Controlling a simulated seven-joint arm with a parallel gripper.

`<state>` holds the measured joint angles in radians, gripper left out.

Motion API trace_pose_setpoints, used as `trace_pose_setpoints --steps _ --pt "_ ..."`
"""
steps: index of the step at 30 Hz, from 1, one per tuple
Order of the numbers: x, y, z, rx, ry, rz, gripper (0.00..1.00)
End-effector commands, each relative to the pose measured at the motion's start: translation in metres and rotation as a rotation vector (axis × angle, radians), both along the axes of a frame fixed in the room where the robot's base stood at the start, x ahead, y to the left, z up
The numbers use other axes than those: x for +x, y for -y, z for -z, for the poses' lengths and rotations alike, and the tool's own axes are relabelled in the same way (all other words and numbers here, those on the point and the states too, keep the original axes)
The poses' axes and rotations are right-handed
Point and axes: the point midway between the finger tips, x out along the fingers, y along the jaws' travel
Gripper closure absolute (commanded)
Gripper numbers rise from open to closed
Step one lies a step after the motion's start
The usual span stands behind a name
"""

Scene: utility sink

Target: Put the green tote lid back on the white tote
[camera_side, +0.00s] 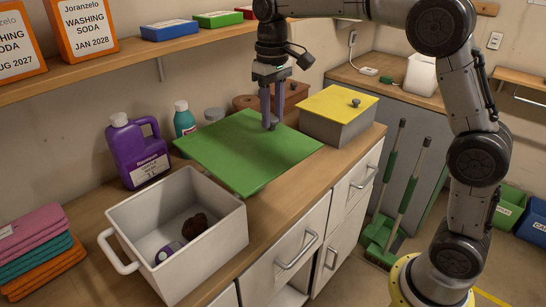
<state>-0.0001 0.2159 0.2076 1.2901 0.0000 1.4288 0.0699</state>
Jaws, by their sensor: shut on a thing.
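The white tote (228,222) stands open on the wooden counter at the lower left, with a handle on its left side. A dark brown item (190,230) and a small purple item (168,253) lie inside it. The green tote lid (235,155) is a flat square sheet behind and to the right of the tote, apart from its opening. My gripper (270,124) points down over the lid's right part and is shut on it, apparently at a small grey knob. I cannot tell whether the lid touches the counter or hangs just above it.
A purple jug (138,155) and a teal bottle (184,120) stand behind the lid's left side. A grey box with a yellow lid (338,105) is close on the right, a brown box (255,102) behind. Folded towels (38,250) lie left of the tote. A shelf (110,62) runs above.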

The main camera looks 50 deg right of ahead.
Motion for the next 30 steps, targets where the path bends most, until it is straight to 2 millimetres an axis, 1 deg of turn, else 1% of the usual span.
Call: trace_pose_setpoints --steps 5,8,14,17,23,26,29,30 --pt "0.0 0.0 -0.002 0.0 0.001 0.244 1.0" --pt "0.001 0.0 -0.004 0.0 0.004 0.423 1.0" --pt "0.005 -0.013 -0.007 0.003 0.009 0.753 1.0" --pt "0.007 -0.025 -0.007 0.005 0.01 0.904 1.0" --pt "0.011 -0.058 -0.009 0.008 0.012 1.19 1.0" --pt "0.012 -0.079 -0.009 0.01 0.012 1.323 1.0" --pt "0.011 -0.105 -0.009 0.012 0.012 1.446 1.0" --pt "0.01 -0.116 -0.009 0.014 0.011 1.493 1.0"
